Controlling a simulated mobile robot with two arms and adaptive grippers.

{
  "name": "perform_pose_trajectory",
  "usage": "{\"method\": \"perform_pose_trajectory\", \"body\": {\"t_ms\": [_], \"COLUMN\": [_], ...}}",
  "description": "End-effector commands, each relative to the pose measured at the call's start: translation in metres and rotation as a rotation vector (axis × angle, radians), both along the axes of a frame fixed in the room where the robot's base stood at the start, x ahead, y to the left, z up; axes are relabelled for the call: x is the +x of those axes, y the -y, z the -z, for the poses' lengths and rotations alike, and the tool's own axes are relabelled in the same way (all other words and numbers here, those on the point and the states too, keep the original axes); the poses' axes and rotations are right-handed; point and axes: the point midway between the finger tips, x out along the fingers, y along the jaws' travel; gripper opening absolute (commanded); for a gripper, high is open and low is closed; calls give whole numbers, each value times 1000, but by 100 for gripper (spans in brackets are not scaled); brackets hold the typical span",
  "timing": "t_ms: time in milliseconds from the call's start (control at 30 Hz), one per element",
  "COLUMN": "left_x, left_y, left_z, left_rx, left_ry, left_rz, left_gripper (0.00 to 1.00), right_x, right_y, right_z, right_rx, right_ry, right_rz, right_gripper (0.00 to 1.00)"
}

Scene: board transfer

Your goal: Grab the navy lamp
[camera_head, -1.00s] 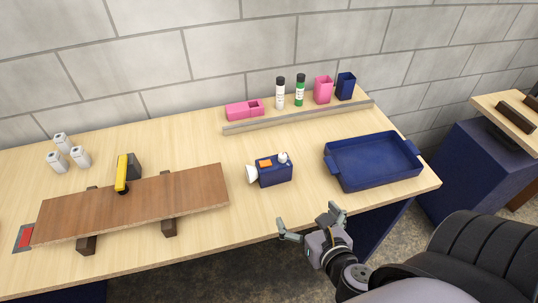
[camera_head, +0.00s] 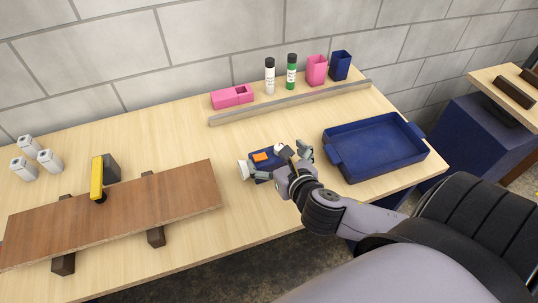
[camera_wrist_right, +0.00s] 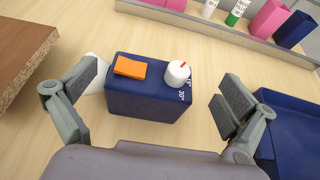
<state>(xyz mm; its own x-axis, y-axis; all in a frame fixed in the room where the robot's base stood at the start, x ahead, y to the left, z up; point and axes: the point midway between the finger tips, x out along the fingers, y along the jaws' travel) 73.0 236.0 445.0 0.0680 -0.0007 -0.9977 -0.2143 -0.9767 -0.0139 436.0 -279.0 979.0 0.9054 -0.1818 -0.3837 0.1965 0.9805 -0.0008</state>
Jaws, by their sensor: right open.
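The navy lamp (camera_head: 259,166) is a small box with an orange patch and a white knob on top and a white cone at its left end. It sits on the table between the board and the blue tray. In the right wrist view the lamp (camera_wrist_right: 148,101) stands between the spread fingers of my right gripper (camera_wrist_right: 165,95), with gaps on both sides. In the head view my right gripper (camera_head: 276,165) is open over the lamp and hides its right part. My left gripper is not in view.
A blue tray (camera_head: 329,150) is close on the right. A brown board (camera_head: 150,205) on dark supports lies left, with a yellow-handled tool (camera_head: 97,178) on it. A grey rail (camera_head: 290,105) runs behind, with pink and navy cups and two bottles beyond it.

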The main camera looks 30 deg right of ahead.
Motion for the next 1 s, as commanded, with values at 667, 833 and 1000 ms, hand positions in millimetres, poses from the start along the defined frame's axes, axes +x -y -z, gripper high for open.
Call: {"method": "perform_pose_trajectory", "body": {"t_ms": [667, 833, 1000], "left_x": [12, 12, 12], "left_y": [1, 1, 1], "left_z": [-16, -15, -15], "left_rx": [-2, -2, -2], "left_ry": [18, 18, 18], "left_rz": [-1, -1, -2], "left_gripper": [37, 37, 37], "right_x": [62, 62, 62], "right_y": [6, 6, 6], "right_z": [22, 22, 22], "right_rx": [2, 1, 1], "right_ry": [-2, -2, -2], "right_rz": [-1, -2, -1], "right_gripper": [100, 100, 90]}}
